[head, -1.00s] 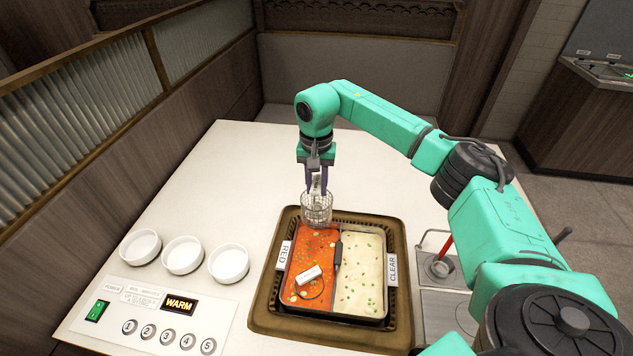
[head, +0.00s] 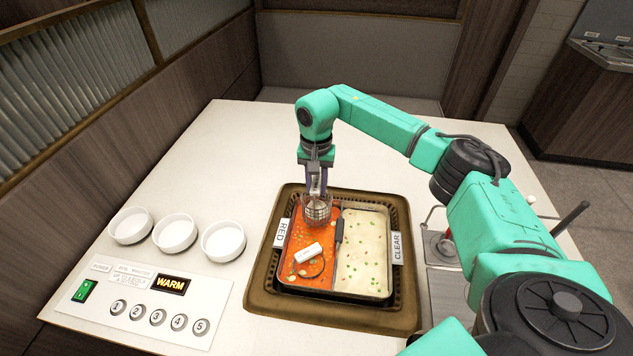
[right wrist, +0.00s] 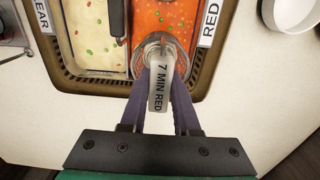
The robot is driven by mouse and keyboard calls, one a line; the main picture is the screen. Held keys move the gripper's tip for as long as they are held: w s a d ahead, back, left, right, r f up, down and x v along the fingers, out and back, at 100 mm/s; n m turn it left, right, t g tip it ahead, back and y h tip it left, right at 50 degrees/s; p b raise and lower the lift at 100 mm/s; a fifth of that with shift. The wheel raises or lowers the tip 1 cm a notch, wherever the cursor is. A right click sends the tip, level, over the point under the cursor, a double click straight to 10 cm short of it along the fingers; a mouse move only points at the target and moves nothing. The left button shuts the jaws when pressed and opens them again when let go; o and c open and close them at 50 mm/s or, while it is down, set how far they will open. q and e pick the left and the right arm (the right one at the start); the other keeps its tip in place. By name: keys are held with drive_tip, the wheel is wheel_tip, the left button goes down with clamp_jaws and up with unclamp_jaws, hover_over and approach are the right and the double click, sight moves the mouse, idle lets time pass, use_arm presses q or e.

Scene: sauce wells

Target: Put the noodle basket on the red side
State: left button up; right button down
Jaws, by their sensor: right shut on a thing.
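The wire noodle basket (head: 317,210) hangs from my right gripper (head: 318,183) at the far end of the red side (head: 303,242) of the pot. My right gripper is shut on its handle, and a tag reading "7 MIN RED" (right wrist: 159,86) shows between the fingers in the right wrist view. The basket is over or in the red broth; I cannot tell how deep it sits. A white handle piece (head: 308,252) with a dark loop lies in the red broth nearer to me. The clear side (head: 363,265) holds pale broth. My left gripper is not in view.
A dark divider handle (head: 339,230) stands between the two broths. The brown pot frame (head: 262,292) surrounds them. Several white bowls (head: 175,232) and a button panel (head: 150,297) with a WARM display are at left. The table's far left is clear.

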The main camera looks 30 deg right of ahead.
drive_tip(key=shift+f+b, duration=3.4)
drive_tip(key=shift+f, duration=1.65)
drive_tip(key=shift+f+b, duration=0.3)
unclamp_jaws()
wheel_tip(320, 180, up, 11)
drive_tip(key=p, duration=0.8)
drive_tip(key=shift+r, duration=0.1)
